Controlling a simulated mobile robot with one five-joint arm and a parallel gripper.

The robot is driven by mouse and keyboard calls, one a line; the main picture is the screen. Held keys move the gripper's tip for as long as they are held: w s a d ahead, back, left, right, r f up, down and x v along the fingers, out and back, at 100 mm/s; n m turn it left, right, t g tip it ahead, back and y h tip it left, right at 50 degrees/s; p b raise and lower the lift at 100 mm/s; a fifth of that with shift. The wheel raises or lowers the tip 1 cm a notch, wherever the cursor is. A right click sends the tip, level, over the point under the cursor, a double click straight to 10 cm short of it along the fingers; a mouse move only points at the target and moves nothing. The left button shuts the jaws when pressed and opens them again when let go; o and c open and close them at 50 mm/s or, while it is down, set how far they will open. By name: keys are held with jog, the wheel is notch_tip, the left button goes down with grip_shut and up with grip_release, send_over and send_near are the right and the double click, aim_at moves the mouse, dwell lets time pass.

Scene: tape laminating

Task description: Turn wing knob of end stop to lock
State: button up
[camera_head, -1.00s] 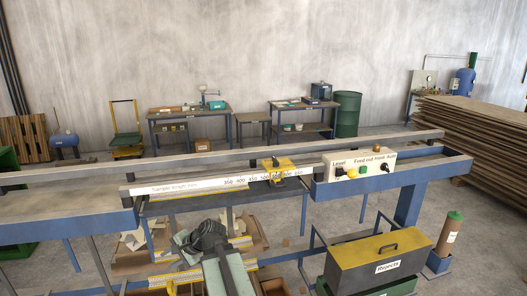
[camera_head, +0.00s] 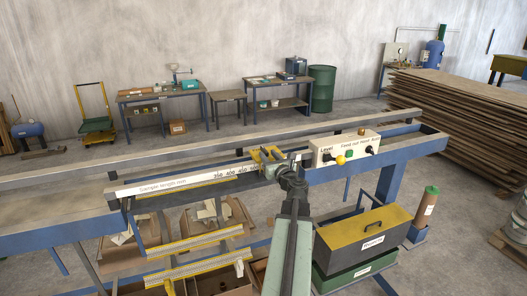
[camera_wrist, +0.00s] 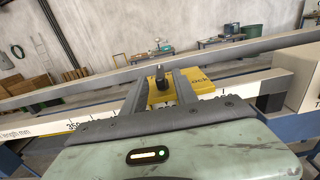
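The yellow end stop (camera_head: 262,154) sits on the white sample-length scale rail (camera_head: 180,184), partly hidden by my gripper in the head view. In the wrist view the yellow end stop (camera_wrist: 163,95) is straight ahead, with part of a "lock" label showing right of the right finger. Its dark wing knob (camera_wrist: 160,77) stands upright and appears between my fingertips. My gripper (camera_wrist: 160,84) is open, one finger on each side of the knob in the picture, with visible gaps. I cannot tell whether the fingertips reach the knob in depth. My gripper (camera_head: 284,168) also shows beside the rail in the head view.
A control box (camera_head: 345,149) with coloured buttons stands on the rail just right of my gripper. A yellow-lidded rejects box (camera_head: 363,237) is below right. A long rear rail (camera_head: 130,167) runs behind the end stop. Yellow-edged strips (camera_head: 195,241) lie below left.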

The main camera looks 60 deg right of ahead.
aim_at(263, 150)
jog(key=x, duration=0.5)
grip_shut()
jog(key=shift+a, duration=0.1)
jog(key=shift+g+h, duration=0.3)
jog(key=shift+h, duration=0.1)
jog(key=shift+m+g+h, duration=0.6)
jog(key=shift+m+h, duration=0.1)
jog(key=shift+m, duration=0.1)
jog(key=m+g+h, duration=0.1)
jog(key=m+g, duration=0.1)
jog(key=m+g+h, duration=0.2)
jog(key=g, duration=0.1)
jog(key=shift+w+h, duration=0.2)
jog(key=shift+h, duration=0.1)
jog(key=m+g, duration=0.1)
jog(key=g, duration=0.1)
jog(key=m+g+h, duration=0.1)
jog(key=m+g, duration=0.1)
jog(key=g, duration=0.1)
jog(key=shift+m+g, duration=0.3)
jog(key=shift+m+g+h, duration=0.3)
jog(key=shift+m+g, duration=0.9)
jog(key=shift+g, duration=0.7)
jog(key=shift+s+r+g, duration=0.1)
jog(key=shift+g, duration=0.2)
